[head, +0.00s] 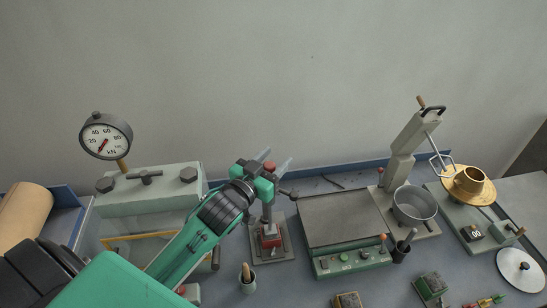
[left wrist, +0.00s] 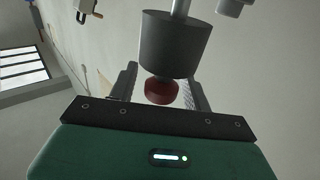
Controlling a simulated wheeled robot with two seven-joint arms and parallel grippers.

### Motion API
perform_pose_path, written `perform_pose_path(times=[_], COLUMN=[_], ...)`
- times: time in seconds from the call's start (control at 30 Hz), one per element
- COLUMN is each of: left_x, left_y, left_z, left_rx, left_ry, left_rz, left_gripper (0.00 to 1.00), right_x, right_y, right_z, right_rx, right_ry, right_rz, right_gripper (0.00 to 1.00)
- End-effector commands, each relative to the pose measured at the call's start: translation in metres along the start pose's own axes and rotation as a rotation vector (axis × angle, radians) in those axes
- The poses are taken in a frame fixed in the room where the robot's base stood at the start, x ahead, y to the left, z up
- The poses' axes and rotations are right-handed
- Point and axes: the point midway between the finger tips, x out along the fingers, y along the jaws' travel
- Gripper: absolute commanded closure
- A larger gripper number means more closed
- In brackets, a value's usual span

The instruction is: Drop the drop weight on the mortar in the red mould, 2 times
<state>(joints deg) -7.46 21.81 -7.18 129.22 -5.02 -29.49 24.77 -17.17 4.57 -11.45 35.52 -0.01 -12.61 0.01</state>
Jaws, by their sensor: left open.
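My left gripper (head: 275,160) is open at the top of the drop stand, its two fingers apart around a red knob (head: 270,167). In the left wrist view the red knob (left wrist: 161,92) sits between the open fingers, and a dark grey cylinder (left wrist: 175,42), which looks like the drop weight, is beside it on a rod. I cannot tell whether the fingers touch the knob. The red mould (head: 270,237) stands on a grey base plate (head: 286,246) below the gripper. The mortar inside it cannot be made out. My right gripper is not in view.
A press with a round dial (head: 106,136) stands to the left. A flat table device (head: 342,218) is right of the stand, then a mixer with a grey bowl (head: 414,207) and a brass cup device (head: 468,184). A small pot (head: 247,285) is in front.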

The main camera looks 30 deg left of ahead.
Motion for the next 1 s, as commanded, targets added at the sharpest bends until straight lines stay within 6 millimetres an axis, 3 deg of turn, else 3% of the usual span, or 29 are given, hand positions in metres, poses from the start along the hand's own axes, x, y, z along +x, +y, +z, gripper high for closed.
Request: perform_pose_path(times=[0.23,0.47,0.5,0.77,1.0], left_x=[0.001,0.000,0.000,0.000,0.001], left_y=[0.000,0.000,0.000,0.000,0.000], left_z=[0.000,0.000,0.000,-0.008,-0.040], left_rx=[-0.001,-0.001,-0.001,-0.002,-0.002], left_ry=[0.000,0.000,0.000,0.001,0.003], left_rz=[0.000,0.000,0.000,0.000,0.000], left_gripper=[0.53,0.98,1.00,1.00,1.00], right_x=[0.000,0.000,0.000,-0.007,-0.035], right_y=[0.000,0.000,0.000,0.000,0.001], right_z=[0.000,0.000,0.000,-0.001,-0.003], right_rx=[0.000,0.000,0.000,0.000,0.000], right_ry=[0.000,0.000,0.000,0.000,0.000], right_rz=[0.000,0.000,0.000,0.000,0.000], right_gripper=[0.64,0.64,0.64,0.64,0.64])
